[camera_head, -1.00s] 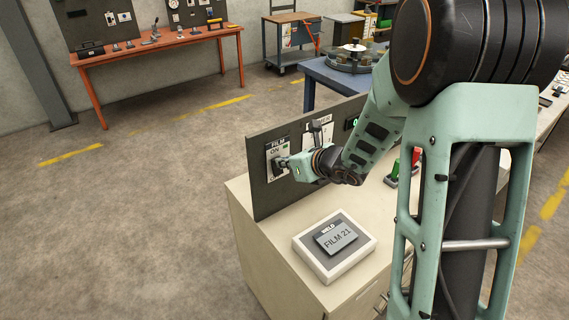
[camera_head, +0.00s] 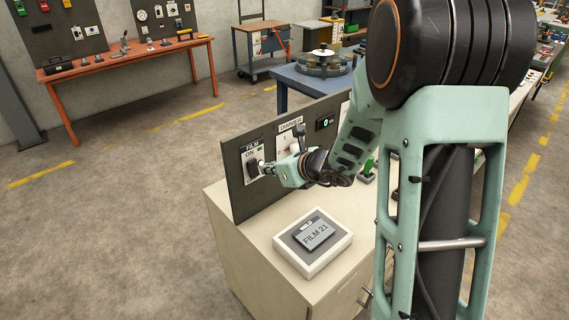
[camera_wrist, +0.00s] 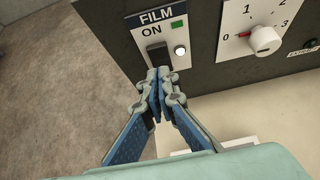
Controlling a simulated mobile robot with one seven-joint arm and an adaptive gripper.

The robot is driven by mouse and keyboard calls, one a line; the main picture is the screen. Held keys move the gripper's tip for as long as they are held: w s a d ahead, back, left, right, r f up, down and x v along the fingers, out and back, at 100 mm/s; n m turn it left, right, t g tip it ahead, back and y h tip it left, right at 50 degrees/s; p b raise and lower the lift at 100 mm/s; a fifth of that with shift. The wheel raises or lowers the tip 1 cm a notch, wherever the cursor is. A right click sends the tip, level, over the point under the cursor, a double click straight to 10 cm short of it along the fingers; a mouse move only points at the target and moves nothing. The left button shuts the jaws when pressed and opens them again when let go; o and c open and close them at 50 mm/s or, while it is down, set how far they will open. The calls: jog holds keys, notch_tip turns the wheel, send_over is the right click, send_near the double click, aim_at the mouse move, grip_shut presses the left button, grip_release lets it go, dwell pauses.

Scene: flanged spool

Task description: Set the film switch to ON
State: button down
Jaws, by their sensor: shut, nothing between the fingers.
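The film switch (camera_head: 252,168) is a dark rocker on a white plate marked FILM and ON, on the upright dark panel. In the wrist view the dark rocker (camera_wrist: 157,50) shows just below the word ON, with a green mark and a pale round lamp or button to its right. My gripper (camera_head: 267,171) is shut and empty, close in front of the plate. In the wrist view its fingertips (camera_wrist: 159,75) overlap the lower end of the switch and hide it. I cannot tell whether they touch it or which way the rocker is set.
A dial (camera_wrist: 264,40) numbered from 0, its red pointer at 0, is right of the switch. A green-lit display (camera_head: 326,123) is farther right. Floor left of the cabinet is clear.

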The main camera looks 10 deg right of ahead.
jog(key=s+d+r, duration=0.3)
jog(key=s+r, duration=0.2)
jog(key=r, duration=0.2)
jog(key=shift+d+p, duration=0.35)
jog(key=shift+s, duration=0.1)
